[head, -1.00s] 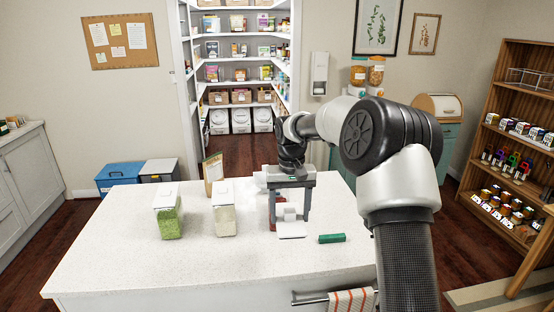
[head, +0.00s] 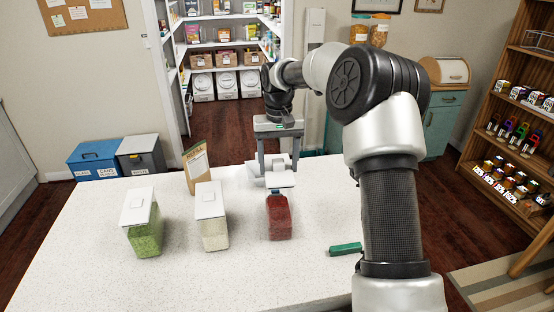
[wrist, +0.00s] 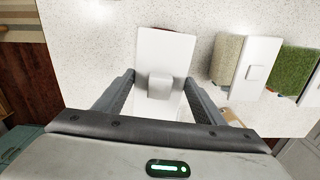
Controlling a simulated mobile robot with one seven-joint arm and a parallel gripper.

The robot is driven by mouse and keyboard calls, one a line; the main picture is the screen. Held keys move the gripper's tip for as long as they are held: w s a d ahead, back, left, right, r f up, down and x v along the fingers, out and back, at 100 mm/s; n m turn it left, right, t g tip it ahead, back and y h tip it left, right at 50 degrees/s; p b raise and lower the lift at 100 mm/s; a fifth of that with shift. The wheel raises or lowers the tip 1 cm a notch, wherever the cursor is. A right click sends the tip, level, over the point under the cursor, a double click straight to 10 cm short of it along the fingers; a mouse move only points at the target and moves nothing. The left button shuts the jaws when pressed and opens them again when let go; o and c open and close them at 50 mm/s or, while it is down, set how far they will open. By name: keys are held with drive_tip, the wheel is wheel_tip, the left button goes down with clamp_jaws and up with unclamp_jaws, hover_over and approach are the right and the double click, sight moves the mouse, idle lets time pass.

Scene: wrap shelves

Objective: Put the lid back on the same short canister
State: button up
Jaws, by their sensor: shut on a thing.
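A short clear canister (head: 279,222) with red contents stands on the white counter, to the right of two lidded canisters. My gripper (head: 277,166) is above and behind it, shut on a white square lid (head: 281,181) by its raised knob. In the wrist view the lid (wrist: 165,50) lies below my gripper (wrist: 159,84) and hides most of the canister; a thin red strip (wrist: 181,32) shows past its edge. I cannot tell whether the lid touches the canister's rim.
A canister with beige contents (head: 214,228) and one with green contents (head: 146,236) stand to the left, both lidded. A brown paper bag (head: 196,168) stands behind them. A green block (head: 345,249) lies to the right. The front of the white counter (head: 200,285) is clear.

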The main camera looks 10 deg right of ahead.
drive_tip(key=shift+s+f+b, duration=0.1)
drive_tip(key=shift+f+b, duration=0.35)
drive_tip(key=shift+f, duration=0.2)
drive_tip(key=shift+f+b, duration=1.4)
drive_tip(key=shift+f, duration=0.7)
drive_tip(key=shift+s, duration=0.1)
drive_tip(key=shift+f, duration=0.7)
idle(0.4)
drive_tip(key=o, duration=1.5)
drive_tip(key=shift+o, duration=0.2)
drive_tip(key=shift+r, duration=0.1)
drive_tip(key=shift+r+p, duration=2.2)
drive_tip(key=shift+r, duration=1.25)
